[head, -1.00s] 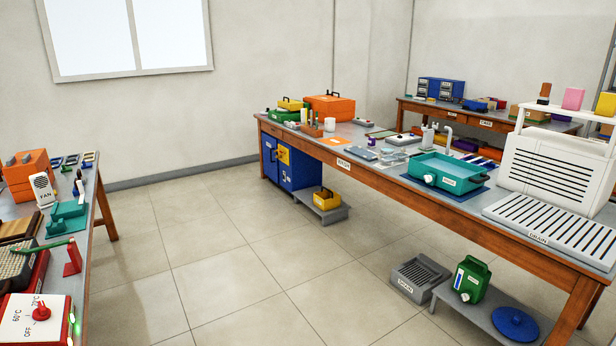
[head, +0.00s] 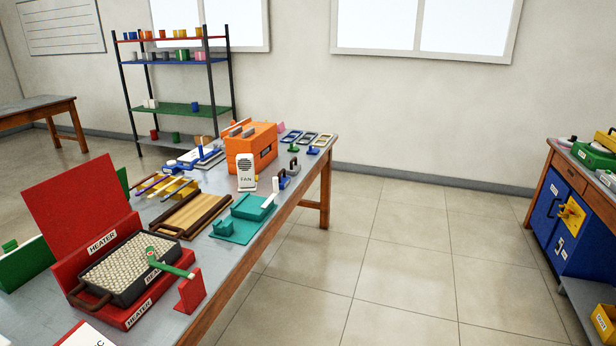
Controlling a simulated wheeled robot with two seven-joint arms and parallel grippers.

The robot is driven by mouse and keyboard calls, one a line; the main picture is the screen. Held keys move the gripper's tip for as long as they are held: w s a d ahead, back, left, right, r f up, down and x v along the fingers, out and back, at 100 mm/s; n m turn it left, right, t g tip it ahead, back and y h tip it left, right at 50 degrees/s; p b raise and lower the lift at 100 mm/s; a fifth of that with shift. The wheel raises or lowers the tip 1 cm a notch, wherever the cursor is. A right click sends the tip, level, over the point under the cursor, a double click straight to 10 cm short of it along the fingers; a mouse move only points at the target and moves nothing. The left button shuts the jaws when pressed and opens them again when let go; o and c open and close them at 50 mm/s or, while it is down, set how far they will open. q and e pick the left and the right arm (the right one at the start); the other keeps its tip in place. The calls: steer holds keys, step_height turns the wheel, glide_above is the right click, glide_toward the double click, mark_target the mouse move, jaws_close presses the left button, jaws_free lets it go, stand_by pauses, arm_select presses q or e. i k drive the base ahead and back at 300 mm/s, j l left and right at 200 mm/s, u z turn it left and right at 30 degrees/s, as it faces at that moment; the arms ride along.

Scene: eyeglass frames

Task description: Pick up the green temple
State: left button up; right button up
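A long thin green piece that looks like the green temple (head: 172,266) lies at the front left. One end is over the dark tray of pale beads (head: 125,262). Its other end reaches right to the top of a small red stand (head: 191,292). The tray sits in a red heater (head: 68,270) with a raised red lid or back panel. I cannot tell whether the green piece touches the beads. Neither of my grippers is in view.
The grey table (head: 225,272) also carries a wooden tray (head: 187,215), a teal fixture (head: 237,227), a white fan (head: 246,172) and an orange box (head: 262,148). Open floor (head: 400,250) lies between it and a second bench with a blue cabinet (head: 550,215) at right.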

mark_target(163, 267)
steer(key=i+l+u, duration=0.5)
steer(key=i+l, duration=0.15)
steer(key=l, duration=0.25)
